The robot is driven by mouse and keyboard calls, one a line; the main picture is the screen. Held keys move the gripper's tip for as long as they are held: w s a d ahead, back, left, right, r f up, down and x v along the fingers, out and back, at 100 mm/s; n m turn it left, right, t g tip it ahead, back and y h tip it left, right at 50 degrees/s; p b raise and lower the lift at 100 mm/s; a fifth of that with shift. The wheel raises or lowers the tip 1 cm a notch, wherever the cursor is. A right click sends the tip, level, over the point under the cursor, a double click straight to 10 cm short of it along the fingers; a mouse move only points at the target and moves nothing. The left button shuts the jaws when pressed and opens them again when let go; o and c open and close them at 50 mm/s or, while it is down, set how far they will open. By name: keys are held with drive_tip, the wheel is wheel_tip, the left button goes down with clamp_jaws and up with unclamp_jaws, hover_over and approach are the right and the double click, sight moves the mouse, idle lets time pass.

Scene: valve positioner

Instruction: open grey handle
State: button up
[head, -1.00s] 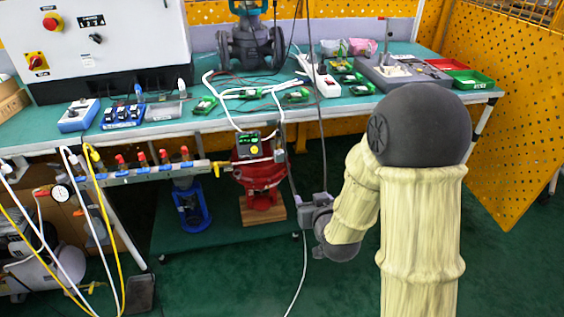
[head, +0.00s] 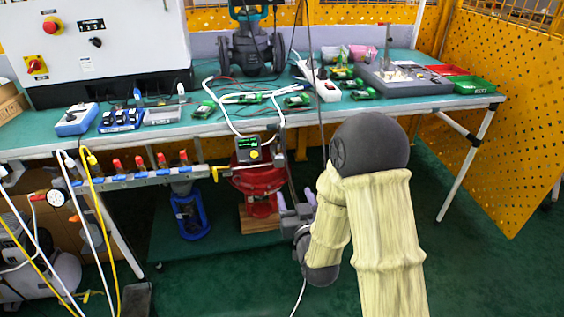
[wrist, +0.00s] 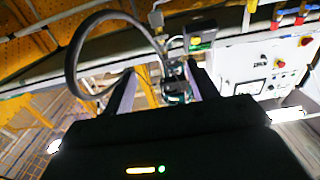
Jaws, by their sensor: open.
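A red valve body (head: 258,179) stands under the front edge of the bench, with a dark positioner box (head: 250,150) above it. A small grey part (head: 279,157) sits just right of the box; I cannot tell for sure whether it is the grey handle. My gripper (head: 294,195) is open, below and to the right of the box, its fingers pointing up. In the wrist view the two fingers (wrist: 160,68) are spread, with small grey fittings beyond and partly between them. I see no contact. The box also shows in the wrist view (wrist: 199,36).
A pipe with several red-handled taps (head: 140,176) runs left of the valve. A dark looping cable (wrist: 72,65) passes close to my gripper's left. White and yellow hoses hang at the far left.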

sight(281, 158)
drive_tip(key=b+x, duration=0.2)
drive_tip(key=x, duration=1.4)
drive_tip(key=shift+w, duration=0.2)
drive_tip(key=c, duration=1)
